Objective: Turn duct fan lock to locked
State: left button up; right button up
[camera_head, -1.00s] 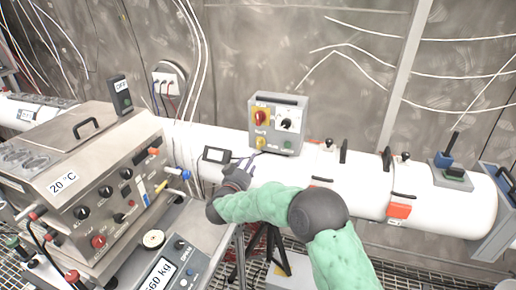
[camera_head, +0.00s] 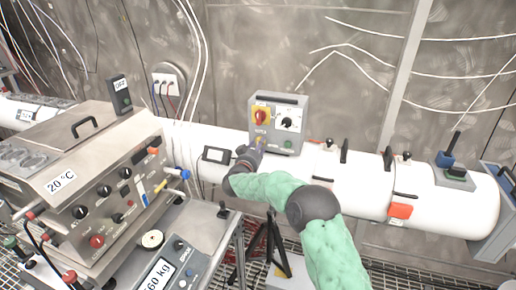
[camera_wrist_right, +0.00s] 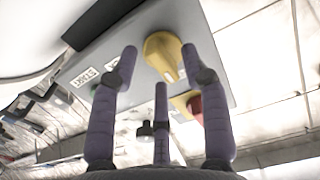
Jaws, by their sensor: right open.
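The grey duct fan control box (camera_head: 277,104) stands on the white duct. Its front has a red knob on a yellow plate (camera_head: 261,115), a dark selector on a white dial (camera_head: 288,122) and a green button (camera_head: 288,144). My right gripper (camera_head: 258,146) is at the box's lower left and hides the yellow lock knob in the head view. In the right wrist view the yellow lock knob (camera_wrist_right: 162,55) lies just beyond and between the fingertips of my open right gripper (camera_wrist_right: 158,66). I cannot tell whether they touch it. My left gripper is not in view.
The white duct (camera_head: 330,170) runs across behind my arm, with a small display (camera_head: 216,155) left of the box. A steel machine labelled 20 °C (camera_head: 85,175) and a scale (camera_head: 165,275) fill the left. A black tripod (camera_head: 270,245) stands below.

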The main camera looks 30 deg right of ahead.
grip_shut()
dwell(0.3)
jog(key=shift+w+a+f+m+b, duration=0.1)
jog(key=shift+f+m+b, duration=0.05)
jog(key=shift+m+b, duration=2.4)
jog(key=shift+s+d+f+m+b, duration=0.1)
jog(key=shift+m+b, duration=1.55)
jog(key=shift+m, duration=1.75)
jog(key=shift+w+a+f+m+b, duration=0.1)
jog(key=shift+f+m+b, duration=0.05)
jog(key=shift+m+b, duration=2.4)
jog(key=shift+m+p, duration=0.4)
jog(key=shift+m, duration=0.2)
